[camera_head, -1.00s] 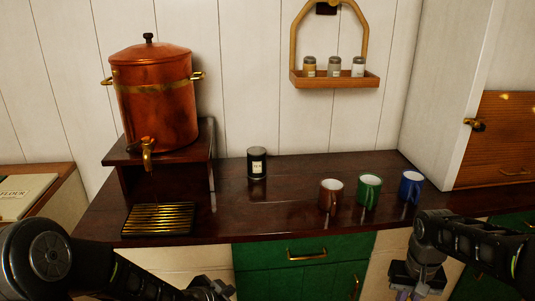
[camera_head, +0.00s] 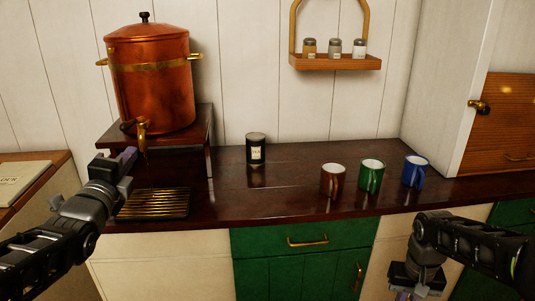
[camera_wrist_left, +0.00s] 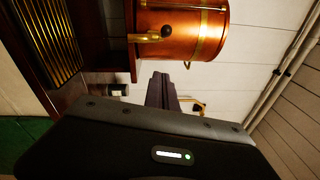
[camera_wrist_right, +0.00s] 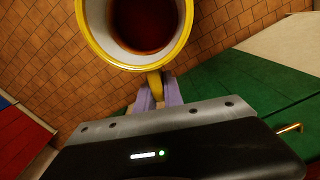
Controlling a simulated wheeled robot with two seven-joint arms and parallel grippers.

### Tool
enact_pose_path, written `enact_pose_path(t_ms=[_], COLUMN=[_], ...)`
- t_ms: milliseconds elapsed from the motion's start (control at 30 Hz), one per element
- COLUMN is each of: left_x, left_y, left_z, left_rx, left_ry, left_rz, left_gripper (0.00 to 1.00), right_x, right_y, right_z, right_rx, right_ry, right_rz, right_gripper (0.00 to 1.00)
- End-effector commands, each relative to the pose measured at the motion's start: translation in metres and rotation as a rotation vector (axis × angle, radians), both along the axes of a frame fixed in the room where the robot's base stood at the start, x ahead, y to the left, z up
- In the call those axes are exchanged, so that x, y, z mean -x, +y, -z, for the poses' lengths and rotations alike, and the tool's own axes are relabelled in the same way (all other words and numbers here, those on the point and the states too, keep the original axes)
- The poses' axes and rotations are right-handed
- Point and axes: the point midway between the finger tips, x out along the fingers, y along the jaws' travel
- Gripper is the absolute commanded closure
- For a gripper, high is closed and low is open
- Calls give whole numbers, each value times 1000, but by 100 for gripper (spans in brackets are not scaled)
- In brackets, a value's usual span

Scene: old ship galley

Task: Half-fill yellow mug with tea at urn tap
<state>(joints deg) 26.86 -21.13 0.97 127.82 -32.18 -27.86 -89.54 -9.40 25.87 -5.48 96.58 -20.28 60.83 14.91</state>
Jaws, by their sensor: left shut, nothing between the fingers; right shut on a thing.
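The copper urn (camera_head: 160,90) stands on a dark wooden stand at the left of the counter. Its brass tap (camera_head: 142,132) hangs over a slatted drip tray (camera_head: 155,204). My left gripper (camera_head: 125,162) is shut and empty, just below and left of the tap. In the left wrist view its fingers (camera_wrist_left: 160,90) point towards the urn, apart from the tap (camera_wrist_left: 152,36). In the right wrist view my right gripper (camera_wrist_right: 157,92) is shut on the handle of the yellow mug (camera_wrist_right: 96,35). Dark reddish-brown tea (camera_wrist_right: 142,22) lies inside it. The head view does not show this mug.
A brown mug (camera_head: 333,182), a green mug (camera_head: 371,177) and a blue mug (camera_head: 414,172) stand at the counter's right. A black tin (camera_head: 256,150) stands behind. A spice shelf (camera_head: 335,63) hangs on the wall. The middle of the counter is clear.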

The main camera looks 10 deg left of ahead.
Motion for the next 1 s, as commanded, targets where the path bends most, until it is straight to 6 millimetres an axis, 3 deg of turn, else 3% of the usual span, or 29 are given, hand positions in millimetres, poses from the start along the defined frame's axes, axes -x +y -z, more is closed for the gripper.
enact_pose_path(t_ms=[467,667,1000], left_x=[-9,-34,-97], left_y=[2,8,22], left_z=[-1,-2,-6], left_rx=[3,5,7], left_ry=[1,2,2], left_rz=[1,1,2], left_gripper=[100,100,100], right_x=[0,0,0], right_y=[0,0,0], right_z=[-4,-11,-30], right_rx=[0,0,0], right_ry=[-1,-1,-1], right_rz=[0,0,0], right_gripper=[100,100,100])
